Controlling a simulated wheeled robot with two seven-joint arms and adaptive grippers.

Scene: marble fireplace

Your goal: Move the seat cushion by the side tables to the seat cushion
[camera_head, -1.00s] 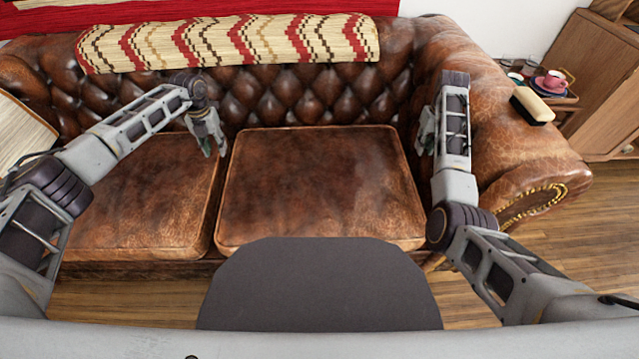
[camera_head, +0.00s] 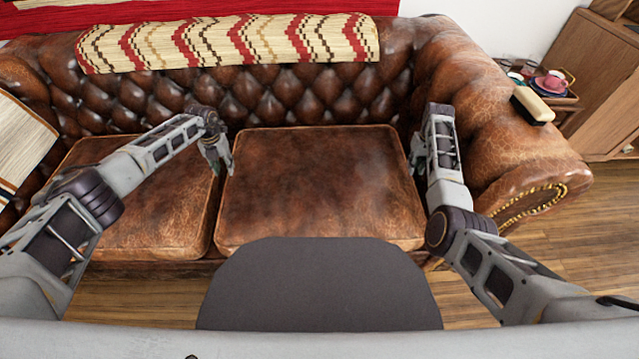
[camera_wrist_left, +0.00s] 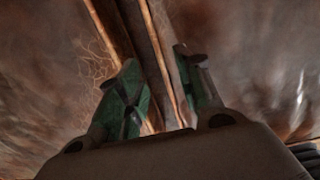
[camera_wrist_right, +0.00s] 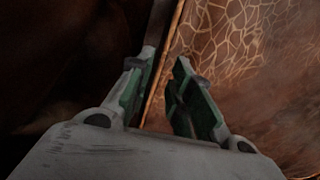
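The brown leather seat cushion (camera_head: 315,190) on the right lies flat on the sofa, nearest the side table (camera_head: 560,95). A second leather seat cushion (camera_head: 150,215) lies to its left, with a narrow gap between them. My left gripper (camera_head: 225,172) is above that gap. In the left wrist view its fingers (camera_wrist_left: 160,90) are apart, with the seam between cushions below. My right gripper (camera_head: 415,170) is at the right edge of the right cushion, beside the sofa arm. In the right wrist view its fingers (camera_wrist_right: 165,85) are apart over the cushion's piped edge. Nothing is held.
The sofa arm (camera_head: 500,130) rises close to my right arm, with a brush (camera_head: 533,105) on it. A patterned throw (camera_head: 230,43) covers the backrest top. A striped pillow (camera_head: 20,140) is at far left. Cups stand on the side table.

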